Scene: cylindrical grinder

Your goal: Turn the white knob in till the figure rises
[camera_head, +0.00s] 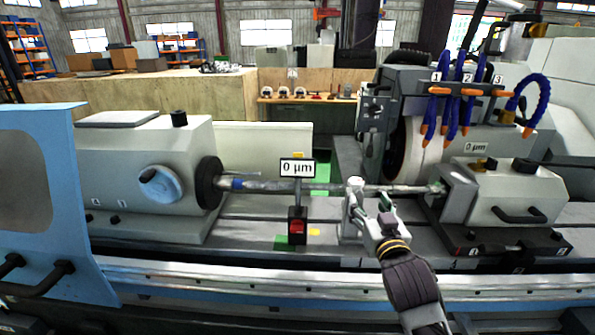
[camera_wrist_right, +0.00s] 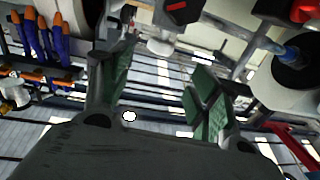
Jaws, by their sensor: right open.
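A white knob (camera_head: 355,184) stands upright at the top of the grey steady rest (camera_head: 350,232), in front of the long shaft. A pale round knob end (camera_wrist_right: 160,46) shows in the right wrist view, beyond the gap between my fingers; it looks like the same knob. A sign (camera_head: 297,168) reading "0 µm" stands on a post left of the knob. My right gripper (camera_head: 372,212) is open and empty, just in front of and below the knob. Its green-padded fingers are apart in the wrist view (camera_wrist_right: 160,80). I cannot tell if a finger touches the rest. My left gripper is out of view.
The shaft (camera_head: 320,187) runs between the headstock chuck (camera_head: 208,183) and the tailstock (camera_head: 500,190). The grinding wheel (camera_head: 398,155) and blue hoses (camera_head: 450,100) are behind right. A blue door (camera_head: 40,190) stands left.

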